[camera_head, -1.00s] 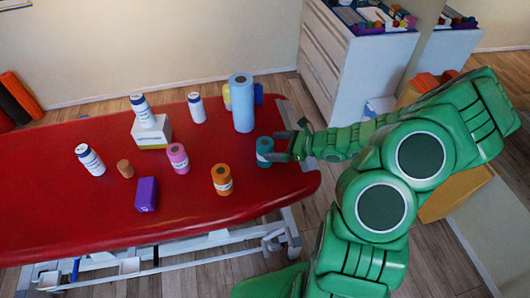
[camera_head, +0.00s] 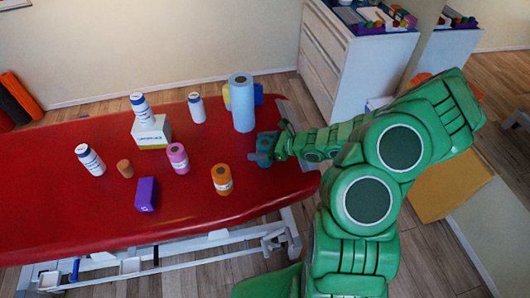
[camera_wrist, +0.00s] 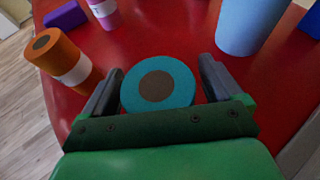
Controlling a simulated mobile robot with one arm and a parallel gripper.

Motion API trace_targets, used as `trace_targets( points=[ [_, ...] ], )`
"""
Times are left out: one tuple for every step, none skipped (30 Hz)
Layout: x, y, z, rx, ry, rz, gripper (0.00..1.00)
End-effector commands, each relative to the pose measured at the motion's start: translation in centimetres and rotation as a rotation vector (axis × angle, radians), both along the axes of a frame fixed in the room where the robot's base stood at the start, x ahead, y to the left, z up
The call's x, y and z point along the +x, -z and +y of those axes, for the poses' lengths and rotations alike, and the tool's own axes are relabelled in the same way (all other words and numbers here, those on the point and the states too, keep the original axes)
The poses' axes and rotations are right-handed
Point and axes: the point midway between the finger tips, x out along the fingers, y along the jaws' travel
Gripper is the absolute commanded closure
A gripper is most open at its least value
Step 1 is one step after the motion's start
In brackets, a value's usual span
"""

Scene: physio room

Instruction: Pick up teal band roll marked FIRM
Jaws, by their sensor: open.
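The teal band roll (camera_wrist: 182,83) stands upright on the red table, its round top and brown core facing the wrist camera. My gripper (camera_wrist: 158,85) is open, with one finger on each side of the roll. The left finger is very close to the roll; a small gap shows at the right finger. In the head view my gripper (camera_head: 262,150) is at the right end of the table and hides most of the roll. The roll's label marking cannot be read.
On the red table (camera_head: 80,220), an orange roll (camera_head: 222,179), a pink roll (camera_head: 178,158) and a purple box (camera_head: 146,194) stand to the left. A tall blue roll (camera_head: 242,102) stands behind. White bottles and a small box are farther left.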

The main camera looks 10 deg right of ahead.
Motion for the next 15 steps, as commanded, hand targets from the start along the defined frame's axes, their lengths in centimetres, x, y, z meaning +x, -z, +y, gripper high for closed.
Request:
trace_targets(
  points=[
    [0.01,0.01,-0.01,0.000,0.000,0.000,0.07],
    [0.00,0.01,-0.02,0.000,0.000,0.000,0.07],
    [0.00,0.01,-0.02,0.000,0.000,0.000,0.07],
    [0.00,0.00,-0.02,0.000,0.000,0.000,0.07],
    [0.00,0.00,-0.02,0.000,0.000,0.000,0.09],
    [0.00,0.00,-0.02,0.000,0.000,0.000,0.15],
    [0.00,0.00,-0.02,0.000,0.000,0.000,0.19],
    [-0.01,0.00,-0.03,0.000,0.000,0.000,0.24],
    [0.00,0.00,-0.04,0.000,0.000,0.000,0.30],
    [0.00,0.01,-0.04,0.000,0.000,0.000,0.35],
    [0.00,0.01,-0.04,0.000,0.000,0.000,0.39],
    [0.00,0.01,-0.04,0.000,0.000,0.000,0.46],
    [0.00,0.01,-0.04,0.000,0.000,0.000,0.50],
    [-0.01,0.01,-0.05,-0.001,0.000,0.001,0.55],
    [-0.01,0.01,-0.05,-0.001,0.000,0.001,0.61]
  ],
)
